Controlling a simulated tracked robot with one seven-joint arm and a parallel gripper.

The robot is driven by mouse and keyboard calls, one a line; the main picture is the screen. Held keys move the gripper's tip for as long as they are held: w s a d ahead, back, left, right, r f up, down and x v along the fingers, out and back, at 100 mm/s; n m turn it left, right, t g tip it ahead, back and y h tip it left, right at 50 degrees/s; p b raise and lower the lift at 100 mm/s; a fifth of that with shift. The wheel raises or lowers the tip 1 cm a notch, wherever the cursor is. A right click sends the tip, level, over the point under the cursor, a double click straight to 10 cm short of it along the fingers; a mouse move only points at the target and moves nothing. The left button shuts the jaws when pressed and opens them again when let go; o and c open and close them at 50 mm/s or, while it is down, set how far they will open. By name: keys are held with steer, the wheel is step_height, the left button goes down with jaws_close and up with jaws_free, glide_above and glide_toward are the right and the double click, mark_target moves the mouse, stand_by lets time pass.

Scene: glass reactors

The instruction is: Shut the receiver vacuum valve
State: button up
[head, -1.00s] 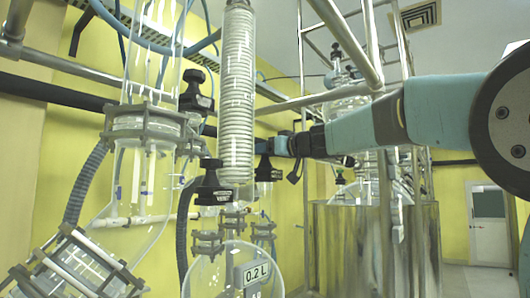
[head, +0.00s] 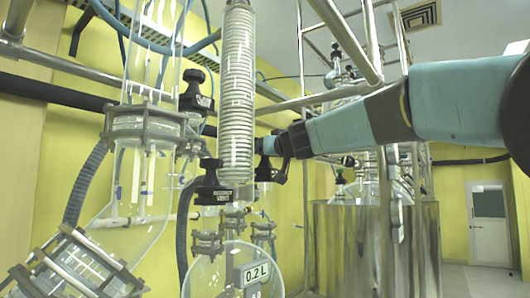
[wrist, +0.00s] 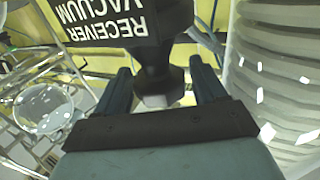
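The receiver vacuum valve is a black body (wrist: 115,22) in the wrist view, with white "RECEIVER VACUUM" lettering that appears upside down. Its dark faceted knob (wrist: 158,75) sits between the two fingers of my gripper (wrist: 162,85). The fingers stand apart, one on each side of the knob, with narrow gaps visible. In the head view, my gripper (head: 268,146) reaches in from the right, just right of the glass coil column. A black valve (head: 265,170) shows just below the fingertips, partly hidden by the column; its label is unreadable there.
The glass coil column (head: 238,90) stands close beside my gripper; its ribbed side (wrist: 275,75) fills the wrist view's right. Another black valve with a white label (head: 213,186) is left of the column, and one more (head: 196,93) higher up. A steel vessel (head: 345,240) stands at right.

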steer(key=n+g+y, duration=0.5)
steer(key=y, duration=0.1)
steer(key=shift+w, duration=0.1)
steer(key=n+g+y, duration=0.2)
steer(key=n+g, duration=0.1)
steer(key=g, duration=0.1)
steer(key=shift+g+y, duration=0.3)
steer(key=shift+c, duration=0.3)
steer(key=c, duration=0.7)
steer(key=shift+r+m+t+h, duration=0.1)
steer(key=shift+m+t+h, duration=0.75)
steer(key=shift+t, duration=0.5)
steer(key=shift+m+t+h, duration=0.75)
steer(key=shift+m+t, duration=0.2)
steer(key=shift+t, duration=0.4)
steer(key=shift+m+t+h, duration=2.1)
steer(key=shift+m+h, duration=0.1)
steer(key=shift+h, duration=0.5)
